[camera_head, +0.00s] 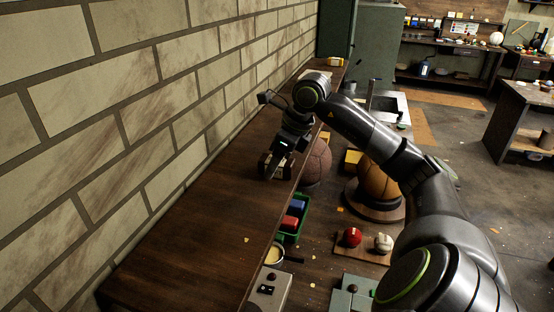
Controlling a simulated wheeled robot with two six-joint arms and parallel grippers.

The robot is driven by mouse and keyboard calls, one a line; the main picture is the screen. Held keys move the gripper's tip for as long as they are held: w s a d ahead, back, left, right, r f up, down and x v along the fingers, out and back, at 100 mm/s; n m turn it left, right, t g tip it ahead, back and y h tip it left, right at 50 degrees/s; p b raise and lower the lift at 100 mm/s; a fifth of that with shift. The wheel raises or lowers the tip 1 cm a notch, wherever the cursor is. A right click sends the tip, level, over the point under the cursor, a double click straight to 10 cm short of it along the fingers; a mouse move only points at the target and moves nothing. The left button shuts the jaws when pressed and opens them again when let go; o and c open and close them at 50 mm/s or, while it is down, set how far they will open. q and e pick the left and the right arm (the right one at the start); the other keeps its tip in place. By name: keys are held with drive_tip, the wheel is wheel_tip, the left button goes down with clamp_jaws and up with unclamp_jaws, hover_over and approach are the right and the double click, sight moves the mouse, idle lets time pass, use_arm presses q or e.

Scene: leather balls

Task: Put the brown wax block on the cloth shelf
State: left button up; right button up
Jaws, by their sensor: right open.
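My right gripper (276,168) reaches in from the right and points down over the long brown wooden shelf (190,235) along the brick wall. Its jaws are open and sit at or just above the shelf top. Something small and brown shows among the fingers, but it is too dark and small to tell whether it is the brown wax block or part of the gripper. I cannot clearly make out the brown wax block elsewhere. No cloth is clear on the shelf. My left gripper is out of view.
Below the shelf edge, a bench holds a brown ball (316,164), an orange-brown ball (380,181) on a stand, a green bin (303,214) with red and blue blocks, a red ball (352,237) and a pale ball (383,243). The near shelf is clear.

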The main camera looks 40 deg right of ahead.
drive_tip(key=shift+s+d+r+b, duration=0.1)
drive_tip(key=shift+r+b, duration=0.25)
drive_tip(key=shift+b, duration=0.05)
drive_tip(key=b+v, duration=0.3)
drive_tip(key=v, duration=0.8)
drive_tip(key=shift+r, duration=0.15)
drive_tip(key=shift+s, duration=0.1)
